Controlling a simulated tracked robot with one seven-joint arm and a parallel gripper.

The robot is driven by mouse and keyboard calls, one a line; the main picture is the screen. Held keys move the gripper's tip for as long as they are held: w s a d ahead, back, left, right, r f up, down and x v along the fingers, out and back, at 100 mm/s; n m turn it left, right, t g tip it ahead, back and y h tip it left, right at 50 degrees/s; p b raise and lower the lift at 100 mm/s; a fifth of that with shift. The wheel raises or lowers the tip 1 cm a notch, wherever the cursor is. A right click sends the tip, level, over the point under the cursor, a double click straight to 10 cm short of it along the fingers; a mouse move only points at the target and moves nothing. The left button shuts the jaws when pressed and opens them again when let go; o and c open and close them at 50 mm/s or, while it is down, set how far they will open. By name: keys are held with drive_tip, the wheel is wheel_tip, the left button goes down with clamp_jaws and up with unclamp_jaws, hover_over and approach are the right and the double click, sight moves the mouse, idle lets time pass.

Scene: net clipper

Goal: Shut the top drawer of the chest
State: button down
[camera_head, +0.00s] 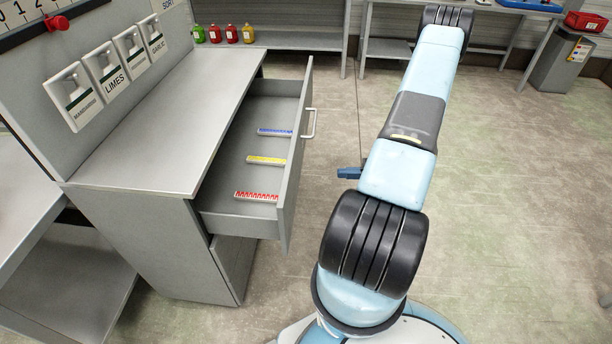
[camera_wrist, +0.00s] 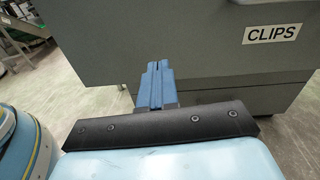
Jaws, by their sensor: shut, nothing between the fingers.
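The top drawer (camera_head: 292,160) of the grey chest (camera_head: 150,115) stands pulled far out, with its handle (camera_head: 311,123) on the front face. Inside lie a blue strip (camera_head: 275,132), a yellow strip (camera_head: 266,160) and a red strip (camera_head: 257,196). My gripper (camera_head: 349,173) shows only in part beside my arm, to the right of the drawer front and apart from it in the head view. In the wrist view my gripper (camera_wrist: 157,68) is shut and empty, in front of a grey panel (camera_wrist: 210,55) with a CLIPS label (camera_wrist: 271,33).
Several labelled cards (camera_head: 110,72) are on the panel above the chest. Red and green bottles (camera_head: 223,34) stand at the back. A grey bin (camera_head: 562,65) is at the far right. Open floor (camera_head: 500,190) lies right of my arm.

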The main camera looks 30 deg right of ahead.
drive_tip(key=w+a+f+m+t, duration=0.1)
drive_tip(key=w+a+f, duration=0.1)
drive_tip(key=w+a, duration=0.5)
drive_tip(key=a, duration=0.4)
idle(0.3)
drive_tip(key=shift+w, duration=0.1)
